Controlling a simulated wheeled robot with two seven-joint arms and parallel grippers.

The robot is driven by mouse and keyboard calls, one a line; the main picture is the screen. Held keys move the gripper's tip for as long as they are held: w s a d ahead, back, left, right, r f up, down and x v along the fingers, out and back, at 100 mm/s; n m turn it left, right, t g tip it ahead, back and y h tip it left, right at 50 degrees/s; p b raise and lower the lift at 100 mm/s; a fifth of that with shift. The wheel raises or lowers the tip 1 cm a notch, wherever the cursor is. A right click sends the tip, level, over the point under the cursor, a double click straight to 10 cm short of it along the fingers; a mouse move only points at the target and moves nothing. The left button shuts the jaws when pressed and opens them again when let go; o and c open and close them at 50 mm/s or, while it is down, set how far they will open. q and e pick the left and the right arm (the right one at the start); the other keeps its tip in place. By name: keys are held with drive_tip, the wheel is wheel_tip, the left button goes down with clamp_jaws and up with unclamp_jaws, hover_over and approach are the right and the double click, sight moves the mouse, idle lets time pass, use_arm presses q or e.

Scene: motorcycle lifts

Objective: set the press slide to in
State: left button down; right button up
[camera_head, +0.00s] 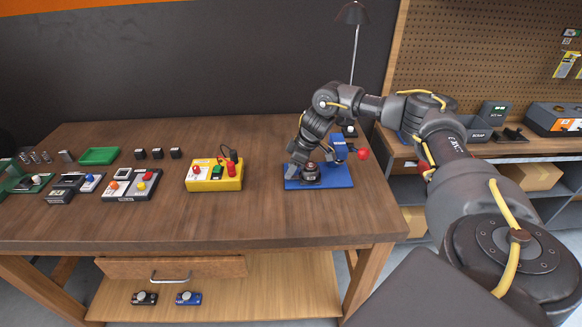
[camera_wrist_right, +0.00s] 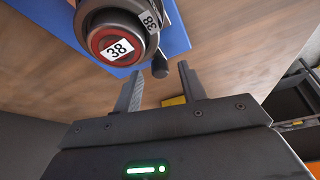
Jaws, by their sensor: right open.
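The press stands at the right end of the wooden table on a blue base (camera_head: 335,181), with a blue upright part (camera_head: 338,146) and a red ball knob (camera_head: 363,154). A round black part with a red ring and a "38" label (camera_wrist_right: 117,48) shows close up in the right wrist view, above the blue base (camera_wrist_right: 172,38). A short black peg (camera_wrist_right: 160,65) sticks out beside it. My right gripper (camera_wrist_right: 161,72) is open, its fingertips on either side of the peg's end; I cannot tell whether they touch it. My left gripper is not in view.
A yellow box with buttons (camera_head: 214,178) stands to the left of the press. Grey control boxes (camera_head: 133,185), small black blocks (camera_head: 157,154) and a green tray (camera_head: 99,156) are farther left. The front of the table is clear.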

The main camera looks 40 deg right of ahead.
drive_tip(key=shift+w+a+f, duration=0.1)
drive_tip(key=shift+w+f, duration=0.05)
drive_tip(key=shift+f, duration=0.35)
clamp_jaws()
drive_tip(key=shift+r, duration=0.1)
